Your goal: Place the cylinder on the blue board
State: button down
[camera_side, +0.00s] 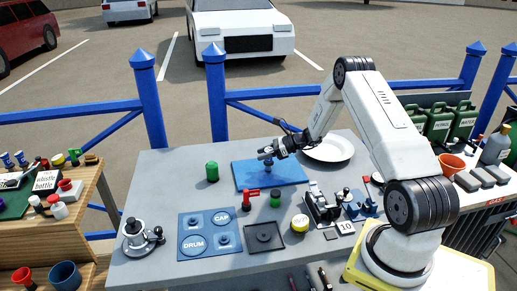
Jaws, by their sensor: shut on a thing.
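The blue board (290,175) lies flat on the grey table, left of the white plate. My gripper (267,155) is over the middle of the board, shut on a small dark blue piece (268,168) that looks like a cylinder. The piece's lower end is at or just above the board; I cannot tell whether it touches. The fingers hide its upper part. A green cylinder (212,172) stands upright on the table, left of the board and apart from it.
A white plate (328,149) lies right of the board. A winch-like fitting (138,238) stands front left.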

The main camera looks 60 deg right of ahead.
jog(key=shift+f, duration=0.15)
jog(key=shift+c, duration=1.2)
grip_release()
jog(key=shift+s+d+r, duration=0.1)
jog(key=shift+r, duration=0.1)
jog(key=v, duration=1.1)
jog(key=shift+s+d, duration=0.2)
jog(key=shift+s, duration=0.05)
jog(key=shift+a, duration=0.1)
